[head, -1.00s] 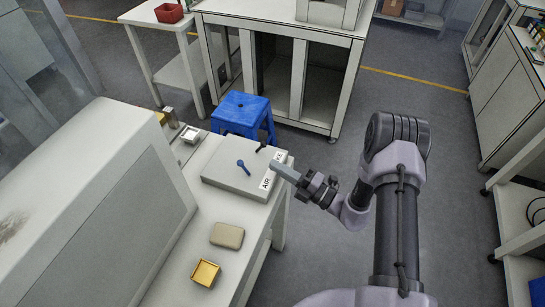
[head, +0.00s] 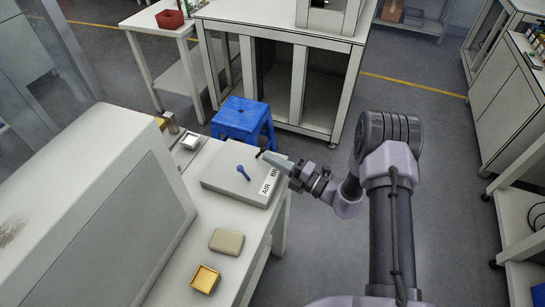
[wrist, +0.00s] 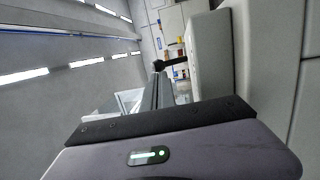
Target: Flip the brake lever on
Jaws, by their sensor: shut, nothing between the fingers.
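A pale control box (head: 225,178) lies on the bench with a blue lever (head: 243,172) and a black lever (head: 260,153) on top. A white label on its near right edge reads AIR, then what looks like BR, partly covered. My gripper (head: 267,157) is shut and empty, its tips right beside the black lever at the box's far right. In the wrist view, the black lever (wrist: 172,63) stands out sideways from the box (wrist: 210,55), just beyond the shut fingertips (wrist: 157,82). I cannot tell whether they touch. The lever's base is partly hidden in the head view.
A tan block (head: 226,242) and a yellow tray (head: 205,279) lie on the bench (head: 240,290) in front of the box. A large pale housing (head: 100,210) stands at left. A blue stool (head: 243,117) is behind the bench. The floor to the right is open.

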